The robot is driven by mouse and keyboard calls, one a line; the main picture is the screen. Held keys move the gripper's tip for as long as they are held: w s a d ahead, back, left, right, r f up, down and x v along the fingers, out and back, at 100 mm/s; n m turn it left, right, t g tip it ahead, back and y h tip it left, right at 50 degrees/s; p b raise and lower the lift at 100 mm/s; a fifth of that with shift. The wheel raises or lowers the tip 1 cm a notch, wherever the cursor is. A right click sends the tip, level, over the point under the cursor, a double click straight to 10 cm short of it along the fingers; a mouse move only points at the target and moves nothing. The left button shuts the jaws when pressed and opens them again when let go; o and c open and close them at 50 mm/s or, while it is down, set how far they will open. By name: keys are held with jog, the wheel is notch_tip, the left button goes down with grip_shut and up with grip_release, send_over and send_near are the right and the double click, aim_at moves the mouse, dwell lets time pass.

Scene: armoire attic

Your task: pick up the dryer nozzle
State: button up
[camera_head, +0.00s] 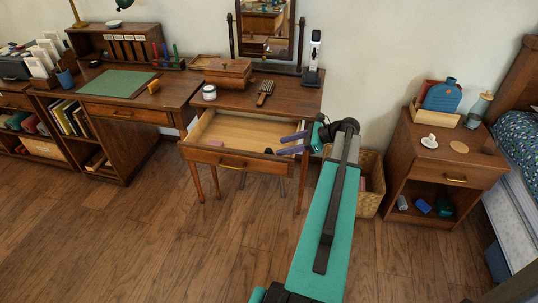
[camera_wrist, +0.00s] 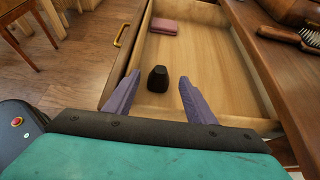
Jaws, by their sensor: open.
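A small dark object, which looks like the dryer nozzle (camera_wrist: 158,80), stands on the floor of the open vanity drawer (camera_wrist: 200,57). In the head view it seems to be the dark spot (camera_head: 268,151) just beyond my fingertips, inside the drawer (camera_head: 245,131). My gripper (camera_head: 280,145) is open, with two purple fingers reaching over the drawer's right part. In the wrist view the nozzle lies between and slightly ahead of the spread fingertips, with visible gaps on both sides. I cannot tell the height of the fingers above it.
A folded pink item (camera_wrist: 165,26) lies farther along the drawer. The vanity top (camera_head: 240,98) carries a hairbrush (camera_head: 265,92), a white jar (camera_head: 209,92) and a wooden box (camera_head: 227,72). A cardboard box (camera_head: 370,192) stands right of the vanity. A nightstand (camera_head: 445,155) is farther right.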

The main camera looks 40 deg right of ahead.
aim_at(270, 150)
jog(key=shift+w+a+f, duration=0.1)
jog(key=shift+w, duration=0.05)
jog(key=shift+x, duration=2.45)
jog(key=c, duration=1.1)
